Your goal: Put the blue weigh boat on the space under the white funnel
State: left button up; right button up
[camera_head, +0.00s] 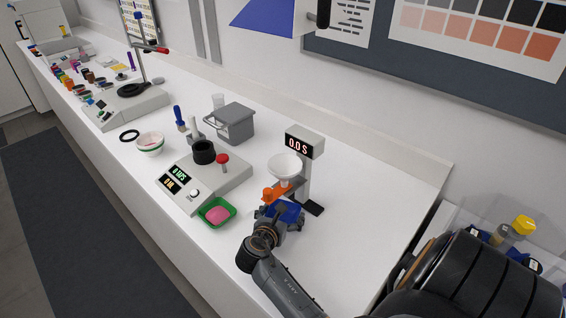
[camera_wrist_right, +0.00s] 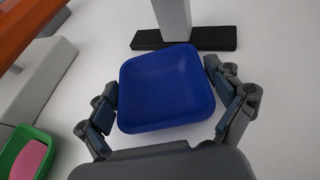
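The blue weigh boat (camera_head: 290,212) sits at or just above the white bench, below the white funnel (camera_head: 285,167) and in front of its stand's column. In the right wrist view the boat (camera_wrist_right: 166,88) is upright and empty, close in front of the black stand base (camera_wrist_right: 222,39). My right gripper (camera_head: 284,214) has one finger on each side of the boat. The left finger meets the rim; the right one is very near it, and I cannot tell whether they press. An orange part (camera_head: 277,191) is above the gripper. My left gripper is out of view.
A balance (camera_head: 212,188) with a red knob stands left of the funnel stand. A green tray with a pink heap (camera_head: 217,213) is in front of it. A grey box (camera_head: 232,122) is behind. The bench right of the stand (camera_head: 375,205) is clear.

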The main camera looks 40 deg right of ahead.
jog(key=shift+r, duration=0.1)
jog(key=shift+r, duration=0.15)
jog(key=p+v, duration=0.7)
jog(key=v, duration=0.4)
jog(key=shift+s+r+p, duration=0.15)
jog(key=shift+p, duration=0.2)
jog(key=shift+s+a, duration=0.2)
jog(key=shift+a, duration=0.15)
